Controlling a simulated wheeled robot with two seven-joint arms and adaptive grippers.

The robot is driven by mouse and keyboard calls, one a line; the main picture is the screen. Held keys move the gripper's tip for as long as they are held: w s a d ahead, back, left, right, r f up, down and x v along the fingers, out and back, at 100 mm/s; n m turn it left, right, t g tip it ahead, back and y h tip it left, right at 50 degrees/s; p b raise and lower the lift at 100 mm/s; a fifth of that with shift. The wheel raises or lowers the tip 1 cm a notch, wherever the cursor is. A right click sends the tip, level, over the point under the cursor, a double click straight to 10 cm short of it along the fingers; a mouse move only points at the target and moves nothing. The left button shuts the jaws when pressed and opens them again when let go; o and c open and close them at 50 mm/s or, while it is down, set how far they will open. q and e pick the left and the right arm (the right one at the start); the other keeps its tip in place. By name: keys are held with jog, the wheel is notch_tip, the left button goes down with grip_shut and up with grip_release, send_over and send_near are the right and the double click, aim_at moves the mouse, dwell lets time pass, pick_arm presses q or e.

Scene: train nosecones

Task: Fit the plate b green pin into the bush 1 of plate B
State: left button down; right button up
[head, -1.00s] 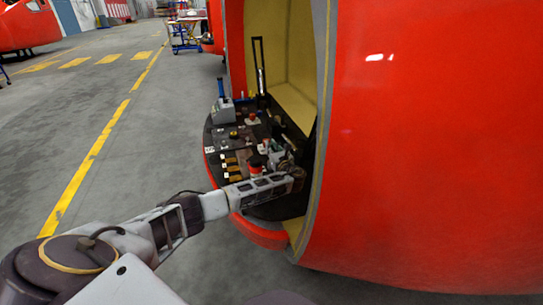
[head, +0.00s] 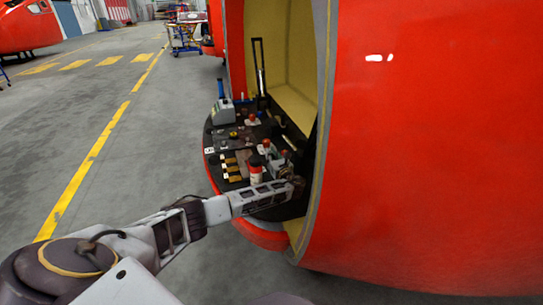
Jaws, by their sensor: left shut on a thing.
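My left arm reaches in from the lower left to the dark desk (head: 222,147) in the opening of the red nosecone. My left gripper (head: 297,186) is at the desk's near right part, beside several small fittings. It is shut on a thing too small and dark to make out. I cannot pick out the green pin, plate B or bush 1 at this size; the arm and gripper hide part of the desk there. My right gripper is not in view.
A grey box (head: 223,113) sits at the desk's far left. The red nosecone shell (head: 430,160) walls off the right. Open floor (head: 150,140) lies to the left.

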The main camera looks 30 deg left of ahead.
pick_arm(q)
jog(key=c, duration=1.5)
grip_release()
jog(key=shift+s+d, duration=0.25)
jog(key=shift+d, duration=0.15)
jog(key=p+v, duration=0.2)
jog(key=v, duration=0.3)
jog(key=shift+s+d+r, duration=0.1)
jog(key=shift+s+d, duration=0.1)
jog(key=shift+d, duration=0.15)
jog(key=shift+s+d, duration=0.3)
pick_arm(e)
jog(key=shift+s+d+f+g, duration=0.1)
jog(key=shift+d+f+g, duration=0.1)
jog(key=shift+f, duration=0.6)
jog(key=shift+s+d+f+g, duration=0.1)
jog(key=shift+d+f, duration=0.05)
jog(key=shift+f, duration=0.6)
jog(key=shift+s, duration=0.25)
